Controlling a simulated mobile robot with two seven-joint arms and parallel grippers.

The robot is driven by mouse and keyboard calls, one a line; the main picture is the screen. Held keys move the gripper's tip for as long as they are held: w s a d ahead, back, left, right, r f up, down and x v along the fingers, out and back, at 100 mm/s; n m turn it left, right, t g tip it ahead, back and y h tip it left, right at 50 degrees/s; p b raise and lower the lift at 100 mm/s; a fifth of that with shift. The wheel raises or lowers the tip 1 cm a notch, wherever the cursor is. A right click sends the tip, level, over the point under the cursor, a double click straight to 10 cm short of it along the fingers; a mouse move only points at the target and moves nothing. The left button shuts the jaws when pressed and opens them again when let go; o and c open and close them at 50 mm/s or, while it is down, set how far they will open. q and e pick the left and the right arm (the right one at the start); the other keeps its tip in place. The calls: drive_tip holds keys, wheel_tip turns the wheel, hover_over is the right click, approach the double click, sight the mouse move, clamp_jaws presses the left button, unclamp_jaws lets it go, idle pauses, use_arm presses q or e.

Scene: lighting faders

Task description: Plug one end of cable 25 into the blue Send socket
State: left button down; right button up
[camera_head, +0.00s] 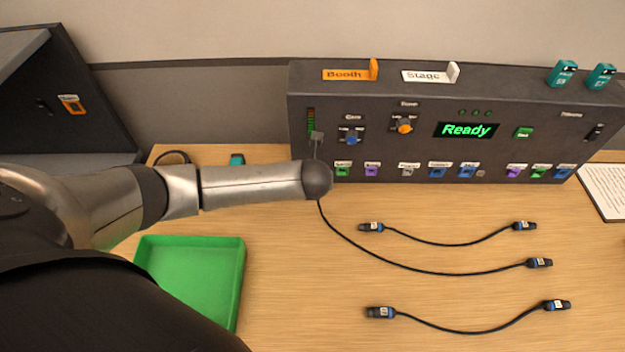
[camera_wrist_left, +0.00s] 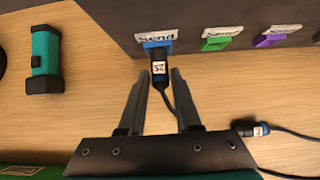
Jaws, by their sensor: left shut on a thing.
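My left gripper (camera_wrist_left: 161,72) is shut on the black-and-blue plug (camera_wrist_left: 159,73) of a cable whose white tag seems to read 25. In the head view my arm hides this plug, the gripper tips and that socket. The cable (camera_head: 400,264) runs from behind my arm to its free end (camera_head: 540,262) on the table. My right gripper is not in view.
Green (camera_head: 343,170) and purple (camera_head: 372,170) sockets sit right of the blue one on the dark console (camera_head: 560,110). Two other cables (camera_head: 455,244) (camera_head: 470,331) lie on the table. A green tray (camera_head: 240,270) stands at front left. A teal device (camera_wrist_left: 46,55) lies left of my gripper.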

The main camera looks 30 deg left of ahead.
use_arm(q)
drive_tip(key=shift+w+a+r, duration=0.1)
drive_tip(key=shift+w+r, duration=0.05)
drive_tip(key=shift+w, duration=0.05)
drive_tip(key=c, duration=1.1)
unclamp_jaws()
drive_tip(key=o, duration=0.3)
drive_tip(key=shift+w, duration=0.1)
drive_tip(key=shift+o, duration=1.4)
drive_tip(key=p+v, duration=0.3)
drive_tip(key=v, duration=1.2)
drive_tip(key=shift+s+p, duration=0.3)
drive_tip(key=shift+p, duration=0.1)
drive_tip(key=shift+s, duration=0.1)
